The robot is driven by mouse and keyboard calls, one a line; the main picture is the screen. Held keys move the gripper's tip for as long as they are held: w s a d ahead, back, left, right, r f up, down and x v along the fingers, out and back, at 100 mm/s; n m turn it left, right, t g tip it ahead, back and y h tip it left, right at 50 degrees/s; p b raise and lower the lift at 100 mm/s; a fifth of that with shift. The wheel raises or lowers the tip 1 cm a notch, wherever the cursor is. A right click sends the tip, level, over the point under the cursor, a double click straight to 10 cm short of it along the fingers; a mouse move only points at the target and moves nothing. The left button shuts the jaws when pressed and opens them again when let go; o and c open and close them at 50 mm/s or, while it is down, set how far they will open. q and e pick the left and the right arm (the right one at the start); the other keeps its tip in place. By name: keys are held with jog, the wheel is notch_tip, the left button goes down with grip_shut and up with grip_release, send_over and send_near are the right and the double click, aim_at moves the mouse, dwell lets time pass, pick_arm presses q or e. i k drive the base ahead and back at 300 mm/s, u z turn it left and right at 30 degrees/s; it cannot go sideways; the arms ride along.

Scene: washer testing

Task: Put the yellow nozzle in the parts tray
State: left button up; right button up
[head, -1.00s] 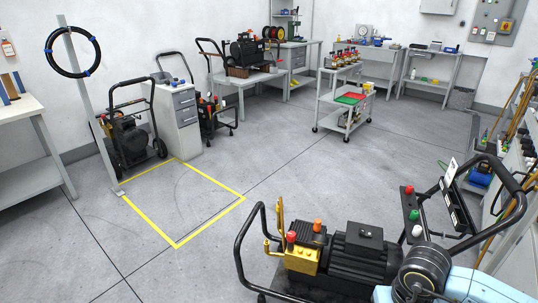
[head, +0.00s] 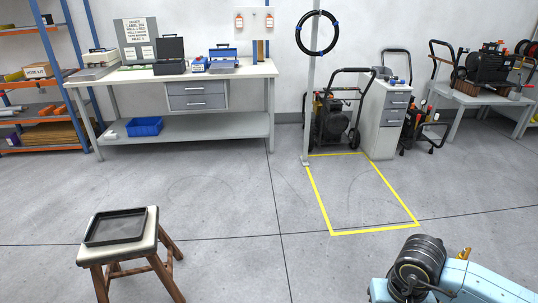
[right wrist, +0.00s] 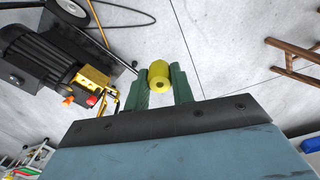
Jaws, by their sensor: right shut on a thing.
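The yellow nozzle (right wrist: 159,73) is held between the green fingers of my right gripper (right wrist: 160,78) in the right wrist view, with a small dark hole facing the camera. The gripper is shut on it, clear of other things. In the head view, a black shallow tray (head: 117,227) lies on a wooden stool at the lower left; it looks empty and appears to be the parts tray. My right arm shows at the bottom right of the head view, without its fingers. My left gripper is in neither view.
The stool (head: 147,245) stands alone on open grey floor. A pressure washer with a black motor (right wrist: 35,60) is at the left of the right wrist view. A workbench (head: 200,72) and a yellow floor outline (head: 375,231) lie farther back.

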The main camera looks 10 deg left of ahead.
aim_at(119, 228)
jog(key=u, duration=1.95)
jog(key=i, duration=1.15)
